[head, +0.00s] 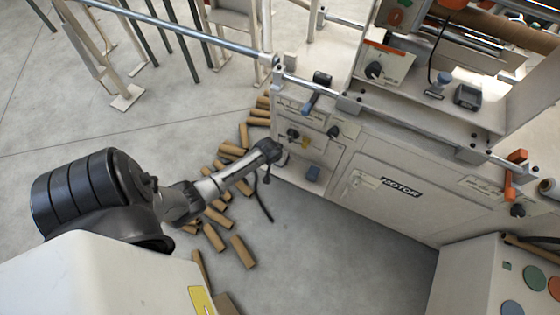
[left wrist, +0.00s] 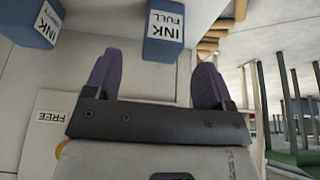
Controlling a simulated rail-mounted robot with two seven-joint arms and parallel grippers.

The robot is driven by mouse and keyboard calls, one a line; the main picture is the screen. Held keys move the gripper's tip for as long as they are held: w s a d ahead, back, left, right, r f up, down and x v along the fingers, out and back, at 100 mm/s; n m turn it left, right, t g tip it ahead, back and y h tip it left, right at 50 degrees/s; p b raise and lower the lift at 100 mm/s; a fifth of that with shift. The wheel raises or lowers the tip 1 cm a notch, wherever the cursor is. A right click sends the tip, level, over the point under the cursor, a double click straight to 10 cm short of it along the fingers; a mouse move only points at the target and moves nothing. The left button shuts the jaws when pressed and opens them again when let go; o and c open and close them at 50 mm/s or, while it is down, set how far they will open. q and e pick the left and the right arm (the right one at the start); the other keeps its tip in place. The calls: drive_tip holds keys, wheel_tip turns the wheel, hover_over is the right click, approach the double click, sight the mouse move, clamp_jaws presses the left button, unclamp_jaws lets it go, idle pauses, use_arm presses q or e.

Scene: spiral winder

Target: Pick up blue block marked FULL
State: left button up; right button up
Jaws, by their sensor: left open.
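In the left wrist view, the blue block marked INK FULL (left wrist: 164,42) stands on a pale surface, beyond and between my left gripper's two fingers. My left gripper (left wrist: 157,62) is open and empty, its dark fingers spread wider than the block. A second blue block, with a partly cut-off label ending like EMPTY (left wrist: 34,22), stands at the upper left. In the head view my left gripper (head: 272,153) is at the left end of the machine. My right gripper is out of view.
A label FREE (left wrist: 50,117) lies left of my gripper in the wrist view. The machine's panel with dark knobs (head: 293,134) rises close to my gripper. Cardboard tubes (head: 243,251) lie scattered on the floor below my arm.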

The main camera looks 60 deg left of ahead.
use_arm(q)
drive_tip(key=shift+a+f+b, duration=0.1)
drive_tip(key=shift+f+b, duration=0.25)
drive_tip(key=shift+f, duration=0.2)
drive_tip(key=b+x, duration=0.2)
drive_tip(key=x, duration=0.1)
drive_tip(key=shift+f, duration=0.1)
drive_tip(key=shift+w+a+f+b, duration=0.1)
drive_tip(key=shift+w+f+b, duration=0.1)
drive_tip(key=shift+f+b, duration=0.3)
drive_tip(key=shift+c, duration=0.3)
drive_tip(key=c, duration=0.9)
drive_tip(key=shift+c, duration=0.4)
drive_tip(key=shift+r, duration=0.1)
